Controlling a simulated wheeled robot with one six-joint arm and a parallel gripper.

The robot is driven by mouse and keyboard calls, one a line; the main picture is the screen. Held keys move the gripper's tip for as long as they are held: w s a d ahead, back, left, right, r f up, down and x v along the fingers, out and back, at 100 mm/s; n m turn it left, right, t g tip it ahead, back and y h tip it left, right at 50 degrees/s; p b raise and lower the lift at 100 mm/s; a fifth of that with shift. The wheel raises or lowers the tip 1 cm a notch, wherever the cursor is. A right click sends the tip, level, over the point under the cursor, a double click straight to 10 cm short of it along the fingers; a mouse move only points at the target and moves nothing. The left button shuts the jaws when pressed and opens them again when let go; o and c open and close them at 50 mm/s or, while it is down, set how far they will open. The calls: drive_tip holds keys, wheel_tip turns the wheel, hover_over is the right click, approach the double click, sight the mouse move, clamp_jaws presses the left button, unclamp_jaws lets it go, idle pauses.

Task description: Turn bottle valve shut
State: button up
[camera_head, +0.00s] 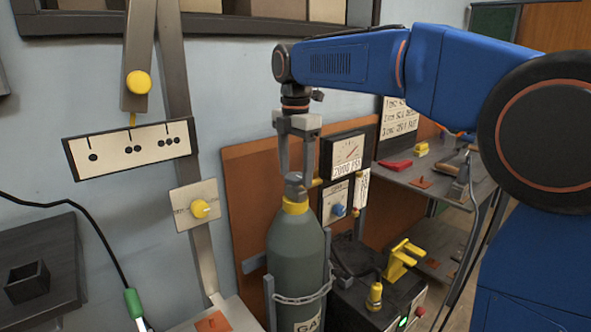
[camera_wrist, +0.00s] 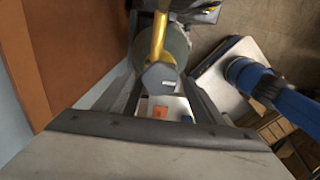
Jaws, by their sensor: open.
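The dark green gas bottle (camera_head: 295,252) stands upright against the wall, with a yellow collar and a grey valve knob (camera_head: 294,184) on top. My gripper (camera_head: 297,170) points straight down over the bottle with its two fingers apart. The fingertips are at about the height of the knob's top, one to each side. In the wrist view the grey knob (camera_wrist: 160,77) lies between the open fingers, with gaps on both sides, and a yellow outlet bar (camera_wrist: 158,36) runs from it. I cannot tell how far the valve is turned.
A pressure gauge (camera_head: 346,155) and a panel with a blue knob (camera_head: 338,209) stand close right of the valve. A chain (camera_head: 303,297) crosses the bottle. A dark machine with a yellow handle (camera_head: 402,260) is at lower right. A shelf with tools (camera_head: 440,180) stands behind.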

drive_tip(key=c, duration=1.1)
drive_tip(key=shift+o, duration=0.3)
